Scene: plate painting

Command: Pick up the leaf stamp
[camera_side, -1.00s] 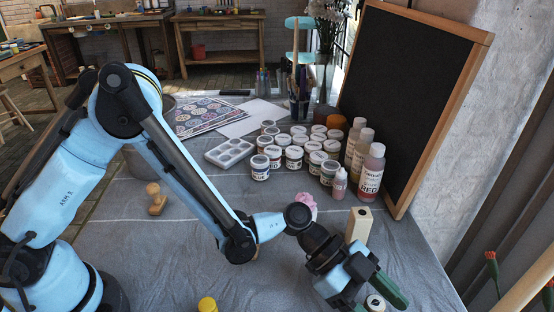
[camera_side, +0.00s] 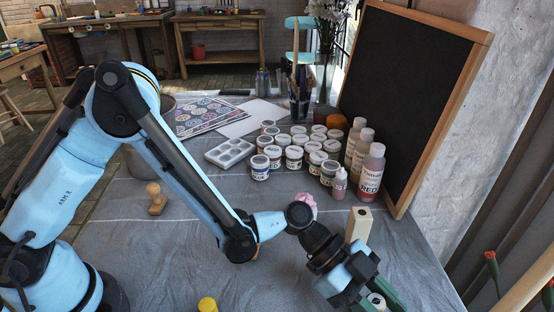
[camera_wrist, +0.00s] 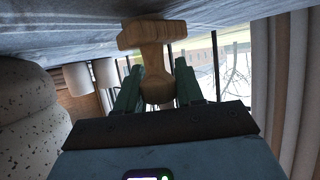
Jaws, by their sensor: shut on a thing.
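My gripper (camera_side: 374,303) is low over the front right of the grey cloth, with its green fingers at the bottom edge of the side view. In the wrist view, the green fingers (camera_wrist: 159,93) are shut on the round handle of a wooden stamp (camera_wrist: 155,62). The stamp's wide base points to the cloth at the top of that picture; I cannot tell whether it touches. In the side view, a pale round top with a dark mark shows between the fingers. Another wooden stamp (camera_side: 157,201) stands at the left; its design is hidden.
A wooden block (camera_side: 358,225) stands just behind my gripper. Paint jars (camera_side: 294,158), bottles (camera_side: 370,175) and a white palette (camera_side: 230,152) are farther back. A black easel board (camera_side: 410,90) stands at right. The cloth (camera_side: 200,265) is mostly clear at front left.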

